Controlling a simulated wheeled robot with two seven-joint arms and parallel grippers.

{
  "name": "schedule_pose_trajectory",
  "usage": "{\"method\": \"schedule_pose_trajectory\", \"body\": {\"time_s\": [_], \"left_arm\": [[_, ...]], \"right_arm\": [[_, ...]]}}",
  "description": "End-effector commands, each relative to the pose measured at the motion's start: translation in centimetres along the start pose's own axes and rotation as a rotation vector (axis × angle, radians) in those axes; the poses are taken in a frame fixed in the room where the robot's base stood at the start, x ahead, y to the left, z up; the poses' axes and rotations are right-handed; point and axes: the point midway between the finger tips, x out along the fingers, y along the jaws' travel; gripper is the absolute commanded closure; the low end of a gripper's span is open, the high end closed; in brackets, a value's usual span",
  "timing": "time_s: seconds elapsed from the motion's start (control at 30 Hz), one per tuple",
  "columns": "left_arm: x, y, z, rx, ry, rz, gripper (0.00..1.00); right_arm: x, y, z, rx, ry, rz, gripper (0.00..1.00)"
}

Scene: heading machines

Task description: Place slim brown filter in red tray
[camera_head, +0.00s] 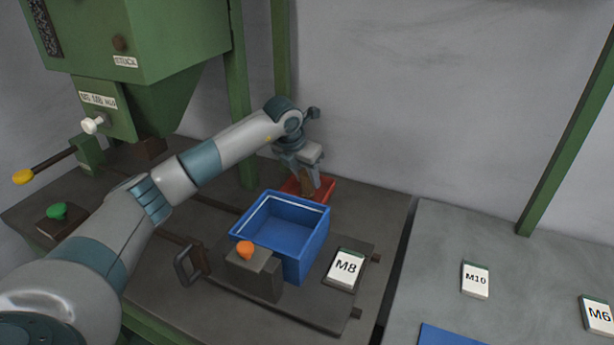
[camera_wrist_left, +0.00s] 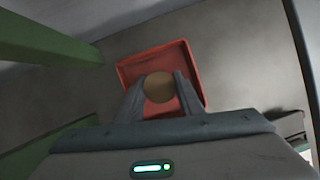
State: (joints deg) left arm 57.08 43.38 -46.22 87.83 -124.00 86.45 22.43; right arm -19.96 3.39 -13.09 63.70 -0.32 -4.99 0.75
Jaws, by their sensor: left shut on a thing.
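The slim brown filter (camera_head: 307,185) is between the fingers of my left gripper (camera_head: 308,181), which is shut on it. In the left wrist view the filter (camera_wrist_left: 158,87) shows as a round brown end between the two fingers (camera_wrist_left: 158,90). The red tray (camera_head: 326,188) sits on the table behind the blue bin, and the filter is over it. In the left wrist view the red tray (camera_wrist_left: 137,68) lies beneath the filter and fingers. Whether the filter touches the tray floor I cannot tell. My right gripper is not in view.
A blue bin (camera_head: 305,235) stands in front of the red tray. Near it are a block with an orange knob (camera_head: 245,249) and an M8 box (camera_head: 346,268). A green machine (camera_head: 165,45) is at left. M10 (camera_head: 475,279) and M6 (camera_head: 598,315) boxes lie on the right table.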

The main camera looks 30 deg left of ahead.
Motion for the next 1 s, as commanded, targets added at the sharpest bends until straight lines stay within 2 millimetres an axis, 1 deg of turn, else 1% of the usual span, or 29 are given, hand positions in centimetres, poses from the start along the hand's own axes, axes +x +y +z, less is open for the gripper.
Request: {"method": "schedule_pose_trajectory", "body": {"time_s": [0.13,0.17,0.2,0.23,0.57,0.73,0.87,1.0], "left_arm": [[0.3,0.0,-0.1,0.0,0.0,0.0,0.89],[0.3,0.0,-0.1,0.0,0.0,0.0,0.64],[0.2,0.0,-0.1,0.0,0.0,0.0,0.54],[0.2,0.0,-0.1,0.0,0.0,0.0,0.48],[0.2,0.0,-0.1,0.0,0.0,0.0,0.48],[-0.2,0.0,0.1,0.0,-0.001,0.0,0.48],[-1.6,0.0,0.1,0.001,-0.003,-0.001,0.48],[-3.8,0.1,0.1,0.001,-0.004,0.0,0.48]], "right_arm": [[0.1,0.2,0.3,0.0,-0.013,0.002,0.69],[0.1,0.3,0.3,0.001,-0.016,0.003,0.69],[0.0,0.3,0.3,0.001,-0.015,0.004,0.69],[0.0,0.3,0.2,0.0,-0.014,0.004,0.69],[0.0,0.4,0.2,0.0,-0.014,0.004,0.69],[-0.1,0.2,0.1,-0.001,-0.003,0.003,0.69],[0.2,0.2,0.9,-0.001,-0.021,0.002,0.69],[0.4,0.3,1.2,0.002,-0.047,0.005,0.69]]}}
